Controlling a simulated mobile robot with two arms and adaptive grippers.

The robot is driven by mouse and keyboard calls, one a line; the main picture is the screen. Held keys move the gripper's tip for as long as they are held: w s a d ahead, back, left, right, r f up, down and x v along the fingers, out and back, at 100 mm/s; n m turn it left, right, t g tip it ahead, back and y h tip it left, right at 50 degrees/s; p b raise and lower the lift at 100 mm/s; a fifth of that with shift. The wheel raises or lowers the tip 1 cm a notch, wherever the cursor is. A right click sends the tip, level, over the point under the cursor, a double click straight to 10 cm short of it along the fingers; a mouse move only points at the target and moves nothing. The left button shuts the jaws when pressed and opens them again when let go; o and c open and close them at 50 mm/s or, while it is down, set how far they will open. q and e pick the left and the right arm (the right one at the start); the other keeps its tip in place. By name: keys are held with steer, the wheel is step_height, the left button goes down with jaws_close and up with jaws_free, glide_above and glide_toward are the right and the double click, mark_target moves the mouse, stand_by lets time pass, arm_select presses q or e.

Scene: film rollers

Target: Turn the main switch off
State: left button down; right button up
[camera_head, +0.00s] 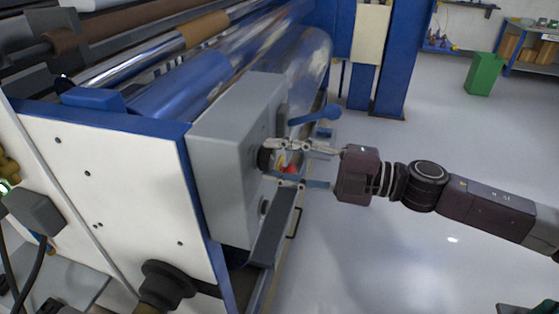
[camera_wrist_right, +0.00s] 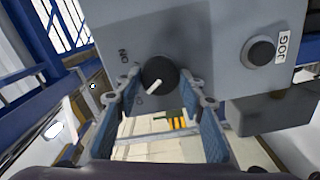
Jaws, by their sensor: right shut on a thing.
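The main switch is a round black knob (camera_wrist_right: 166,70) with a white pointer, on the front of a grey control box (camera_head: 236,120). In the right wrist view the pointer is turned to the lower left, away from the "ON" label at the upper left. A label at the lower left is mostly hidden by a finger; only an "O" shows. My right gripper (camera_head: 270,160) reaches in from the right, with its two fingers on either side of the knob and shut on it. In the head view the knob is partly hidden by the fingertips. My left gripper is not in view.
A black button (camera_wrist_right: 258,52) with a "JOG" label sits right of the knob. A blue lever (camera_head: 316,114) sticks out just above my right gripper. The large film roller machine (camera_head: 110,190) fills the left. Open floor (camera_head: 400,260) lies to the right, with a green bin (camera_head: 483,74) far back.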

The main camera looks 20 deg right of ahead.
steer(key=o, duration=1.2)
steer(key=shift+c, duration=0.2)
